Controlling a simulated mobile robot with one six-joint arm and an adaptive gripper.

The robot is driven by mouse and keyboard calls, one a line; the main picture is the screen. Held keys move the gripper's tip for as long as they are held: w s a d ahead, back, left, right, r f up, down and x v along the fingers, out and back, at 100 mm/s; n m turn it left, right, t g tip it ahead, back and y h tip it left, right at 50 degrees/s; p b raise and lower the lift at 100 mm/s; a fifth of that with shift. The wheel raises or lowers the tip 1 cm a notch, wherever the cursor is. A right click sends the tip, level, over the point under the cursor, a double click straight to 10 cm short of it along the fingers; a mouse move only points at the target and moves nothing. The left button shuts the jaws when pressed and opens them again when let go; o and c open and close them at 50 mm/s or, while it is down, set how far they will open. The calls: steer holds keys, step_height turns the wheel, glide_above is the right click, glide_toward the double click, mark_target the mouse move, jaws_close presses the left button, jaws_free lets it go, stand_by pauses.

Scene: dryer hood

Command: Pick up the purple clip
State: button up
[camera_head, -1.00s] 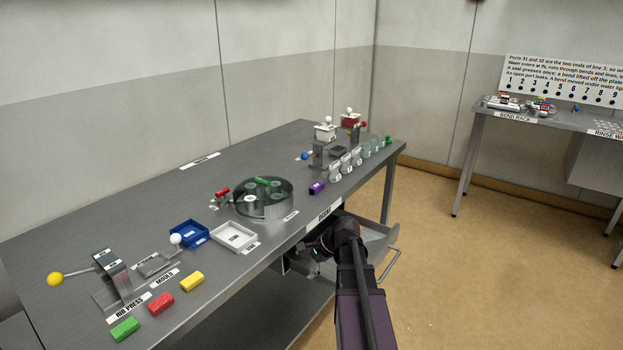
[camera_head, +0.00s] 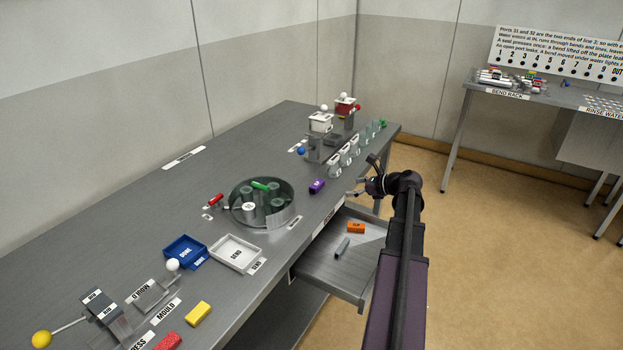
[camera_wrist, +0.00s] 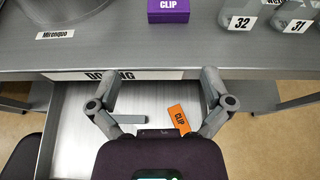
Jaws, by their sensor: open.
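The purple clip (camera_head: 317,187) is a small block with a white CLIP label, lying on the bench top near its front edge. It also shows in the wrist view (camera_wrist: 168,11) at the top middle, beyond the fingertips. My gripper (camera_head: 364,176) is open and empty, to the right of the purple clip in the head view and apart from it. In the wrist view my gripper (camera_wrist: 158,78) has its fingers spread over the bench's front edge and the drawer label.
An open drawer (camera_head: 316,268) below the bench edge holds an orange clip (camera_head: 356,227) and a grey bar (camera_head: 342,247). A round glass tank (camera_head: 262,222) stands left of the purple clip. Numbered vessels (camera_head: 345,156) stand behind it. A white tray (camera_head: 235,250) lies nearer.

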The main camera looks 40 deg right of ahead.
steer(key=shift+w+d+r+t, duration=0.2)
steer(key=shift+d+r+t, duration=0.1)
steer(key=shift+d, duration=0.2)
steer(key=shift+w, duration=0.1)
steer(key=b, duration=0.3)
glide_toward(321, 185)
steer(key=x, duration=0.3)
steer(key=shift+w+a+f, duration=0.25)
steer(key=shift+f, duration=0.1)
steer(key=shift+w+a+f, duration=0.15)
steer(key=shift+w+a, duration=0.15)
steer(key=shift+w, duration=0.3)
steer(key=shift+b+x, duration=1)
steer(key=shift+x, duration=1.6)
